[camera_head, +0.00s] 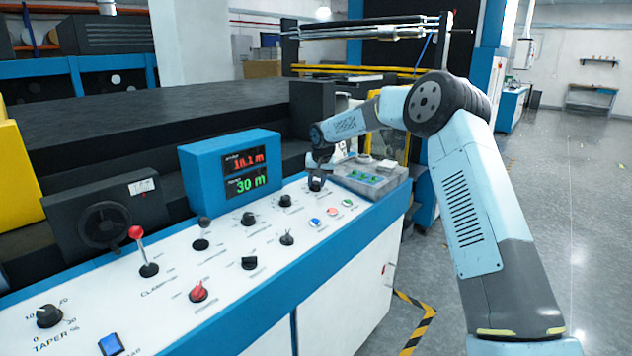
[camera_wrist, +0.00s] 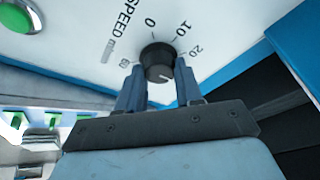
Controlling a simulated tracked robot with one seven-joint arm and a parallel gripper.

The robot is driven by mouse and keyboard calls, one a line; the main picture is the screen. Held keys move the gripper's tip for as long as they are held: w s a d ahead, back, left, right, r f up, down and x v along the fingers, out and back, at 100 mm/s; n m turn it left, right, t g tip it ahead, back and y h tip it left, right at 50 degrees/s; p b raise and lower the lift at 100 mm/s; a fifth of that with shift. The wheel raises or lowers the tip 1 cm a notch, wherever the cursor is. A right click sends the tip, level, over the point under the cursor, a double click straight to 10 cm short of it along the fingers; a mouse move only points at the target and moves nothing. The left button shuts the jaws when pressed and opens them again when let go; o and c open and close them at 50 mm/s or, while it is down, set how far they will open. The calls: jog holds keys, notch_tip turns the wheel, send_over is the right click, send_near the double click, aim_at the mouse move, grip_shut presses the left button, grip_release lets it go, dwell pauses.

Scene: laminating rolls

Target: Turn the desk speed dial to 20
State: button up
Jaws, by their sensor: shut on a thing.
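The black speed dial (camera_wrist: 157,62) is on the white panel, beside the printed word SPEED and the numbers 0, 10, 20 and, partly covered, probably 60. A pale mark on the dial faces the lower right, past 20, toward my gripper. My gripper (camera_wrist: 159,70) has a finger on each side of the dial and is shut on it. The numbers on the gripper side are hidden. In the head view the dial (camera_head: 315,184) is at the far end of the desk (camera_head: 225,265), under my gripper (camera_head: 317,173).
A blue display box (camera_head: 205,175) shows a red reading, about 18.1 m, and a green 30 m. Several other knobs stand on the panel, with a red-topped lever (camera_head: 136,233) at left. A grey button box (camera_head: 368,180) is close to my gripper. Open floor lies at right.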

jog(key=c, duration=0.3)
jog(key=shift+n, duration=0.3)
jog(key=n+y, duration=0.1)
jog(key=n, duration=0.2)
jog(key=shift+w+d, duration=0.1)
jog(key=shift+n+g+y, duration=0.5)
jog(key=shift+n, duration=2.2)
jog(key=o, duration=1)
